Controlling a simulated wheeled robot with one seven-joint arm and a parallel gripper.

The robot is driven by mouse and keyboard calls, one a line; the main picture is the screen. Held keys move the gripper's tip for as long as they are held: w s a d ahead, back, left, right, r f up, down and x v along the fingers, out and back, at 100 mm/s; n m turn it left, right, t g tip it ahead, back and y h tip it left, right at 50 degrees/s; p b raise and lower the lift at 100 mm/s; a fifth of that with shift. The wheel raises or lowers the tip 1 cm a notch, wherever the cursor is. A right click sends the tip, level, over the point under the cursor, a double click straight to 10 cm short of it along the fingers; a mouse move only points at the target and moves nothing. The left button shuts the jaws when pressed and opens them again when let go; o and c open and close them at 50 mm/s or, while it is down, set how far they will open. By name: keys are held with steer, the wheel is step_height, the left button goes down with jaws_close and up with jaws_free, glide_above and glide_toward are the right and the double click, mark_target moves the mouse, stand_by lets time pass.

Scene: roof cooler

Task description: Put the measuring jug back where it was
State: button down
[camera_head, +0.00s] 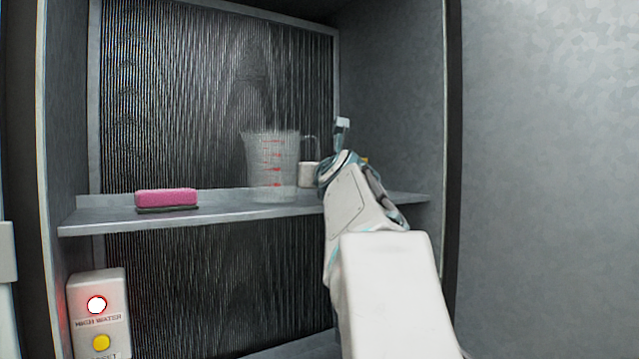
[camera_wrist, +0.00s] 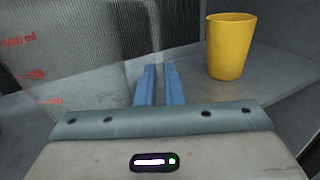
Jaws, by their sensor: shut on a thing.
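The measuring jug (camera_head: 271,165) is clear with red markings and stands upright at the middle of the shelf in the head view. I cannot tell whether its base touches the shelf or is just above it. In the wrist view its clear wall with red markings (camera_wrist: 60,60) fills the left side. My gripper (camera_wrist: 159,70) has its two blue fingers close together at the jug's right side, shut on the jug, apparently at its handle. The handle between the fingers is hard to make out. In the head view my wrist hides most of the fingers.
A pink sponge (camera_head: 166,197) on a dark base lies on the shelf (camera_head: 225,209) at the left. A yellow cup (camera_wrist: 230,47) stands on the shelf right of my fingers, close to them. A ribbed panel (camera_head: 210,90) is behind. A box with a lit red lamp (camera_head: 97,305) is below left.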

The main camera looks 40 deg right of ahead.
steer(key=shift+f, duration=0.3)
steer(key=c, duration=1.5)
jaws_free()
steer(key=shift+c, duration=0.2)
steer(key=shift+s, duration=0.1)
steer(key=b+v, duration=0.2)
steer(key=v, duration=1)
